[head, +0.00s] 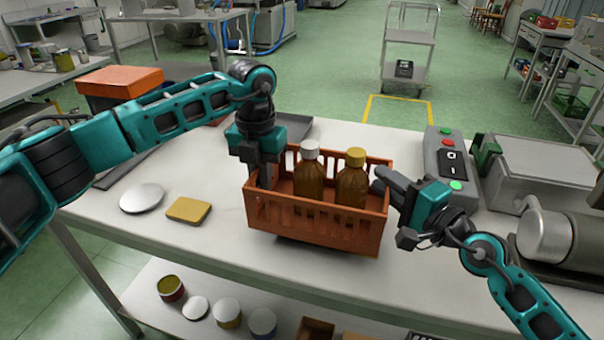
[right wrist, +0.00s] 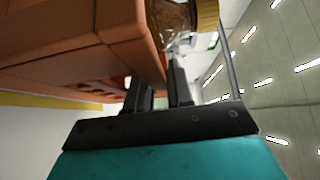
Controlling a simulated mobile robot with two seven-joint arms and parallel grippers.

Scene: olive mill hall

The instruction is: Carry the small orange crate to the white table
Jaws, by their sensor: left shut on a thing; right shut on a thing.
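The small orange crate (head: 315,227) is in the middle of the head view, over a white-topped table (head: 180,255). A dark shadow lies under its front edge, and it looks slightly raised. In it stand two brown bottles, one with a white cap (head: 309,148) and one with a yellow cap (head: 355,156). My left gripper (head: 264,178) is shut on the crate's left end wall. My right gripper (head: 382,183) is shut on its right end wall. The right wrist view shows the crate's orange wall (right wrist: 70,45) at the right gripper's fingers (right wrist: 160,92).
A white round lid (head: 142,198) and a yellow block (head: 188,210) lie left of the crate. A grey control box (head: 452,165) with buttons and a grey machine (head: 545,170) stand to the right. Tins sit on the lower shelf. A trolley (head: 408,45) stands on the open green floor behind.

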